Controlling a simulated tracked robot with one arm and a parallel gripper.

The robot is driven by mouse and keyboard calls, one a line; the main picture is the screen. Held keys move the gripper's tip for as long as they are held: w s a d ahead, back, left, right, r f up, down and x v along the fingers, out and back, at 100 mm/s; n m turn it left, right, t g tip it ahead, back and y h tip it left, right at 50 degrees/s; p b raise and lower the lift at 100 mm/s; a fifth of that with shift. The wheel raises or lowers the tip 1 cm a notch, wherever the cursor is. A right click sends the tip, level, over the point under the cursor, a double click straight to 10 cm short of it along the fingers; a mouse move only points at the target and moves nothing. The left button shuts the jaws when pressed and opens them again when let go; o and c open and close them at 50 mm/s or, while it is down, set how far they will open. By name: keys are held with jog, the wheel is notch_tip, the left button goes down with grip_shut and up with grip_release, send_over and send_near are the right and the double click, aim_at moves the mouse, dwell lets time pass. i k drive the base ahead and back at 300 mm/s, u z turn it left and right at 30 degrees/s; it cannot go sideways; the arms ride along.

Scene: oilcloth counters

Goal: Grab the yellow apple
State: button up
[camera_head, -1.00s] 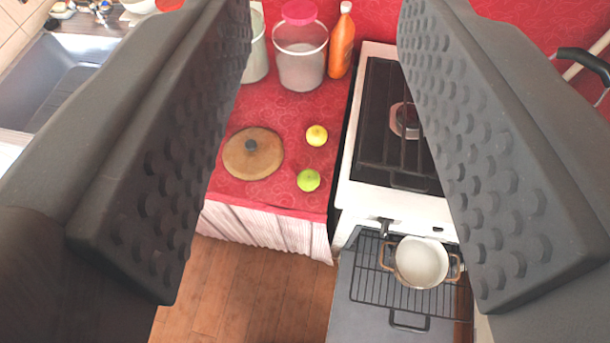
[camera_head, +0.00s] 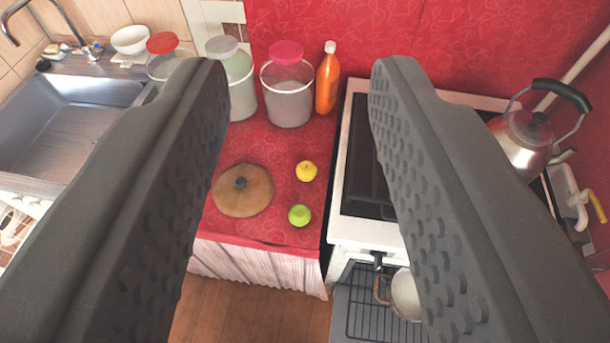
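The yellow apple (camera_head: 306,171) sits on the red oilcloth counter (camera_head: 262,150), left of the stove's edge. A green apple (camera_head: 299,215) lies just in front of it, near the counter's front edge, apart from it. My gripper (camera_head: 298,75) is open and empty. Its two dark studded fingers frame the counter from left and right. The yellow apple shows in the gap between the fingers, well beyond them, and nothing touches it.
A round wooden lid (camera_head: 243,191) lies left of the apples. Lidded buckets (camera_head: 288,92) and an orange bottle (camera_head: 327,78) stand behind. The stove (camera_head: 358,150) is on the right, with a kettle (camera_head: 524,140); a pot (camera_head: 404,294) sits on the rack below. The sink (camera_head: 70,120) is left.

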aim_at(306, 170)
jog(key=k, duration=1.3)
jog(key=z, duration=0.4)
jog(key=i, duration=1.85)
jog(key=u, duration=0.15)
